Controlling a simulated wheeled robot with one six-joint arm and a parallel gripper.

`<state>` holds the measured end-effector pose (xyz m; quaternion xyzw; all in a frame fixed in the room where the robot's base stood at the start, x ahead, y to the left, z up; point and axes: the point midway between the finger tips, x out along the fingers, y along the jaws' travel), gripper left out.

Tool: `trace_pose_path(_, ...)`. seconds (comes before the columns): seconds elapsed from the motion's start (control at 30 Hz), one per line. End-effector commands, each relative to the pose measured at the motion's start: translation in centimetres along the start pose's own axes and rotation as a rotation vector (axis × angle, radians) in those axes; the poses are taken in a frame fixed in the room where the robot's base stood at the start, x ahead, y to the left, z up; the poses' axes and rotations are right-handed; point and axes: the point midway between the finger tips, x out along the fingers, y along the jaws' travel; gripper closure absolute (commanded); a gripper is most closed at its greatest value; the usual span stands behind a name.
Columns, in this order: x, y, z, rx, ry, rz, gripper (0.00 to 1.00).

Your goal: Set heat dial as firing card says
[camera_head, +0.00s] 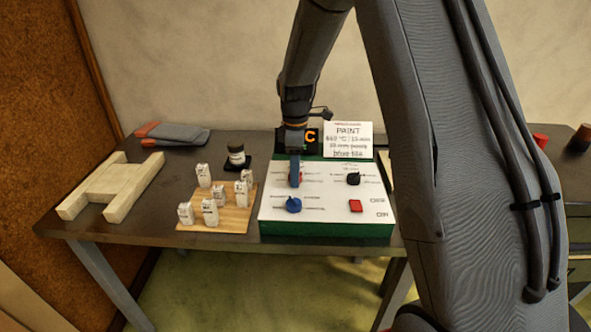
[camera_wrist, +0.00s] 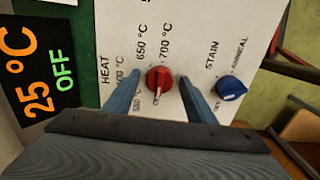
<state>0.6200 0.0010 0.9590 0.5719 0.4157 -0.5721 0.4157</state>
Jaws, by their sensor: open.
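The red heat dial (camera_wrist: 160,78) is on the white control panel, under the word HEAT, ringed by temperature labels including 650 °C and 700 °C. Its white mark points toward the bottom of the wrist view; which label it meets is unclear. My gripper (camera_wrist: 159,82) is open, with one blue finger on each side of the dial; contact is not clear. In the head view my gripper (camera_head: 295,180) is over the panel's upper left knob, mostly hiding it. The firing card (camera_head: 348,140) stands behind the panel and reads PAINT, a temperature with blurred digits, and blue tile.
The display (camera_wrist: 38,75) reads 25 °C, OFF. A blue stain knob (camera_wrist: 230,88), a black knob (camera_head: 353,179) and a red button (camera_head: 355,206) share the panel.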

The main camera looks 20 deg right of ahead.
Motion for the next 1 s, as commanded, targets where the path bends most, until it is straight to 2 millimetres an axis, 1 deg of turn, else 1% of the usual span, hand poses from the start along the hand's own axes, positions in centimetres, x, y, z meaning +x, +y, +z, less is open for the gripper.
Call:
trace_pose_path(0.07,-0.01,0.00,0.00,0.000,0.000,0.000,0.49)
trace_pose_path(0.1,-0.02,0.00,0.00,0.000,0.000,0.000,0.53)
trace_pose_path(0.17,-0.03,0.00,0.00,0.000,0.000,0.000,0.63)
trace_pose_path(0.3,-0.04,0.00,0.00,0.000,0.000,0.000,0.86)
trace_pose_path(0.33,-0.04,0.00,0.00,0.000,0.000,0.000,0.91)
trace_pose_path(0.67,-0.07,0.01,-0.01,0.046,0.000,0.000,0.90)
trace_pose_path(0.87,-0.10,0.05,-0.02,0.160,0.000,0.000,0.90)
trace_pose_path(1.0,-0.12,0.06,-0.03,0.279,0.000,0.001,0.90)
